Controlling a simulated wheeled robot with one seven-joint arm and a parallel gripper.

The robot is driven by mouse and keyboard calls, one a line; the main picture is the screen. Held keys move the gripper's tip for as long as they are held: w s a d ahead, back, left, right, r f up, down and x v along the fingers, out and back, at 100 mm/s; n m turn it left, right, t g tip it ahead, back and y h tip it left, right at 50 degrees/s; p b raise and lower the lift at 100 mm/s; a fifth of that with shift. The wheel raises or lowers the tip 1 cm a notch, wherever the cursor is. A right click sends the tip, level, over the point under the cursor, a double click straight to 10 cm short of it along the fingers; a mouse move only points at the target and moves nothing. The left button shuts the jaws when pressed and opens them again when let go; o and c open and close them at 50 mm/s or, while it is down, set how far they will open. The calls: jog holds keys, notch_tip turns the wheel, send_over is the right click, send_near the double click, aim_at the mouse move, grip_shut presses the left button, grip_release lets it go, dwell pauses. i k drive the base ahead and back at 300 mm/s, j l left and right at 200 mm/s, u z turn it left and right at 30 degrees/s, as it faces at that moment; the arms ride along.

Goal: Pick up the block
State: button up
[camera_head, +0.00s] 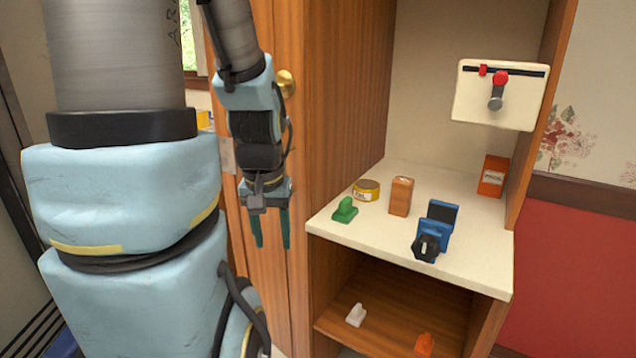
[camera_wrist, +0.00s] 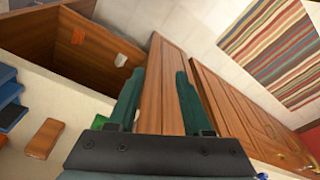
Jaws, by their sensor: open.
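A wooden brown block (camera_head: 401,197) stands upright on the cream upper shelf (camera_head: 470,262) of the cabinet, between a yellow-brown round tin and a blue object. The block also shows at the lower left of the wrist view (camera_wrist: 45,138). My gripper (camera_head: 272,243) hangs left of the shelf, in front of the wooden cabinet side, with its two green fingers pointing down. In the wrist view my gripper (camera_wrist: 158,78) has its fingers apart with nothing between them. It is clear of the block.
A green object (camera_head: 345,210), the round tin (camera_head: 367,191) and a blue object with a black knob (camera_head: 436,230) crowd the block. An orange box (camera_head: 492,177) stands at the back right. A white panel with a red lever (camera_head: 499,95) hangs above. The lower shelf holds a white object (camera_head: 356,315) and an orange object (camera_head: 424,344).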

aim_at(403, 186)
jog(key=k+l+u, duration=0.2)
jog(key=u, duration=0.25)
jog(key=k+l+u, duration=0.15)
jog(key=u, duration=0.3)
jog(key=k+u, duration=0.25)
jog(key=u, duration=0.25)
jog(key=k, duration=0.3)
